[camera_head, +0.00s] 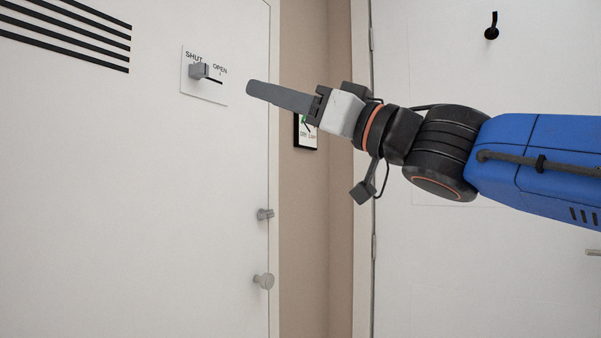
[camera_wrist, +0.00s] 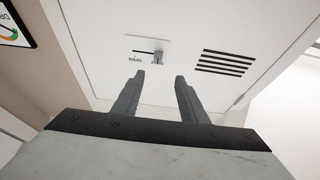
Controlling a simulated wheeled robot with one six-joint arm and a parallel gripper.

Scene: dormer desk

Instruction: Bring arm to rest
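My gripper (camera_head: 250,88) reaches left from the right side of the head view, in front of the white door and to the right of its slider plate. In the wrist view my gripper (camera_wrist: 159,78) shows two dark fingers spread apart with nothing between them. The slider plate (camera_head: 190,85) has a grey knob (camera_head: 199,71) at the end marked SHUT, with OPEN at the other end of the slot. The gripper looks apart from the knob. The wrist view also shows the plate (camera_wrist: 140,45) and knob beyond the fingertips.
The white door (camera_head: 120,200) has dark vent slots (camera_head: 75,32) and two small grey knobs near its right edge, one (camera_head: 265,214) above the other (camera_head: 264,281). A dark-framed sign (camera_head: 305,134) is partly behind my arm. A black hook (camera_head: 492,30) is on the white panel at right.

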